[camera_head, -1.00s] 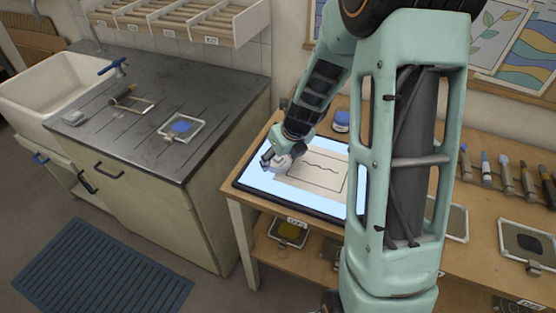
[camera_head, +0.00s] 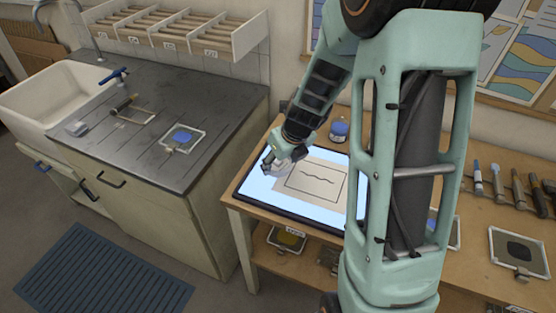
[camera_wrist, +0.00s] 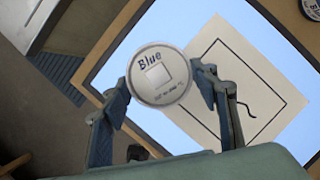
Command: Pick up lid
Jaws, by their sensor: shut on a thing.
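The lid (camera_wrist: 159,76) is a round pale disc marked "Blue" with a light square at its centre. In the wrist view it sits between the two fingers of my gripper (camera_wrist: 163,98), which is shut on it. In the head view my gripper (camera_head: 272,163) is over the left part of the lit panel (camera_head: 256,188). The lid is small and partly hidden there by the fingers, and I cannot tell its height above the panel.
A paper with a drawn frame and wavy line (camera_head: 317,197) lies on the panel. The wooden table (camera_head: 470,245) holds several brushes and framed screens at right. A dark counter (camera_head: 95,135) with a blue-patched frame (camera_head: 181,139) stands at left.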

